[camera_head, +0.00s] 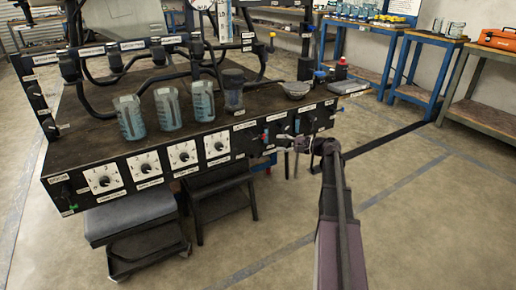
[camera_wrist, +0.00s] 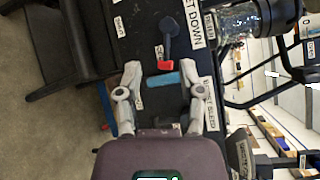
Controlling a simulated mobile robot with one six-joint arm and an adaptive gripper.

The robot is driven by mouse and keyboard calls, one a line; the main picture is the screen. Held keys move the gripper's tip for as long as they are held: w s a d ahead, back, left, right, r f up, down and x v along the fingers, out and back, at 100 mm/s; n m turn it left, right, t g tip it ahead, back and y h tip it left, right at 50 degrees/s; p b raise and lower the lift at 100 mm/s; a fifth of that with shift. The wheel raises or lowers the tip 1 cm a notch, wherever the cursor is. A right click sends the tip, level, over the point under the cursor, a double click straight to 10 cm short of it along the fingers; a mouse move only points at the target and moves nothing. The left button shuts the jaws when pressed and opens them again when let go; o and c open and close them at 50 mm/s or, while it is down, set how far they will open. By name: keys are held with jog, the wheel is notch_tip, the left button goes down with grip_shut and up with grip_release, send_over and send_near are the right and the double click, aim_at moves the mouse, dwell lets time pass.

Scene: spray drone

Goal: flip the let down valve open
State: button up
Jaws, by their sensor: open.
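In the wrist view, a dark lever (camera_wrist: 169,30) with a red end (camera_wrist: 166,65) sits on the black panel beside a white label (camera_wrist: 192,22) that reads LET DOWN. A blue handle (camera_wrist: 163,79) lies crosswise just below the red end. My gripper (camera_wrist: 159,69) is open, with one finger left and one right of the red end and blue handle. I see no clear contact with either. In the head view, my gripper (camera_head: 291,141) is at the right part of the bench's front panel, near small red and blue handles (camera_head: 265,135).
The bench (camera_head: 95,122) carries several bluish clear jars (camera_head: 167,108) and black hoses. Several dials (camera_head: 183,153) line its front panel. A stool (camera_head: 130,214) stands below. The floor to the right is open. In the wrist view, a clear jar (camera_wrist: 240,20) is at upper right.

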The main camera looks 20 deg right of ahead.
jog(key=shift+m+t, duration=0.4)
jog(key=shift+t, duration=0.4)
jog(key=shift+w+d+f+b, duration=0.1)
jog(key=shift+d+f+b, duration=0.15)
jog(key=shift+d+b, duration=0.3)
jog(key=shift+w+d+f+b, duration=0.1)
jog(key=shift+d+f+b, duration=0.25)
jog(key=shift+d, duration=0.45)
jog(key=shift+d+f+b, duration=0.2)
jog(key=shift+d+b, duration=0.25)
jog(key=shift+d, duration=0.2)
jog(key=x, duration=1.4)
jog(key=shift+s+r, duration=0.1)
grip_shut()
